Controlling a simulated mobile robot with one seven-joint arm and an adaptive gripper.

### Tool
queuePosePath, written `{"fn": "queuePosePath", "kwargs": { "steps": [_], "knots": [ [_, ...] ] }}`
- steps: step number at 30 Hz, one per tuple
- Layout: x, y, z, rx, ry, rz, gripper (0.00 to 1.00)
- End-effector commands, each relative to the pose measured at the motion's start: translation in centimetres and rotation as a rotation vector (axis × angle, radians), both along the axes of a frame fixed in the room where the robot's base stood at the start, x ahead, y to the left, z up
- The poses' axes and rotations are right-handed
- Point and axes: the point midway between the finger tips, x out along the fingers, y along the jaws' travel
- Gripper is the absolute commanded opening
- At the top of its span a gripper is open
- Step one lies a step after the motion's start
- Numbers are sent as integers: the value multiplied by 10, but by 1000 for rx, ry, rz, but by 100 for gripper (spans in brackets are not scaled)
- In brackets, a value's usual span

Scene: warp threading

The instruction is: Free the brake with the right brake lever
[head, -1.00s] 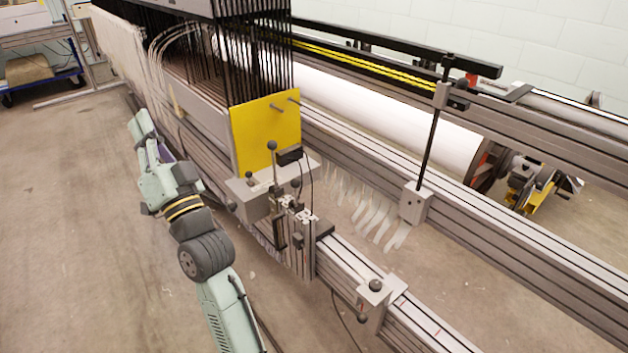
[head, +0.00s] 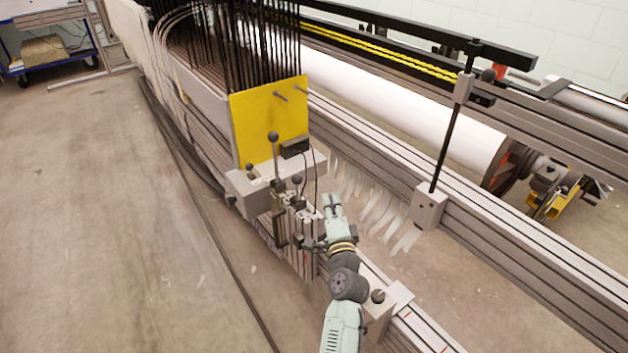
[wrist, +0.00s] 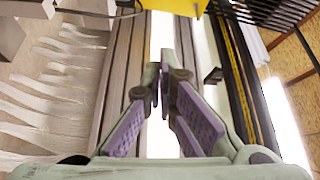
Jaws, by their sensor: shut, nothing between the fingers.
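Several levers with dark ball knobs stand on the machine's front beam in the head view. A tall lever (head: 274,158) stands in front of the yellow plate, and a shorter lever (head: 297,188) stands just right of it. I cannot tell which is the right brake lever. My gripper (head: 333,203) is shut and empty, right of the shorter lever and apart from it in the picture. In the wrist view its purple-padded fingers (wrist: 158,72) come together at the tips, and no lever knob shows clearly.
The yellow plate (head: 268,120) stands behind the levers. A grey block with a black post (head: 428,206) is to the right on the rear beam. White thread bundles (head: 385,220) hang between the beams. A thin black cable (head: 315,170) runs beside the levers.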

Motion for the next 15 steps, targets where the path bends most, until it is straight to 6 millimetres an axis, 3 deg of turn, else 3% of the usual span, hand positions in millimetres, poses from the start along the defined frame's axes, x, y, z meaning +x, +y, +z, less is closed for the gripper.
{"fn": "queuePosePath", "kwargs": {
  "steps": [8, 15],
  "knots": [
    [6, 1, 3, -2, -3, 0, 0],
    [45, 6, 8, -1, -3, 1, 0]
  ]
}}
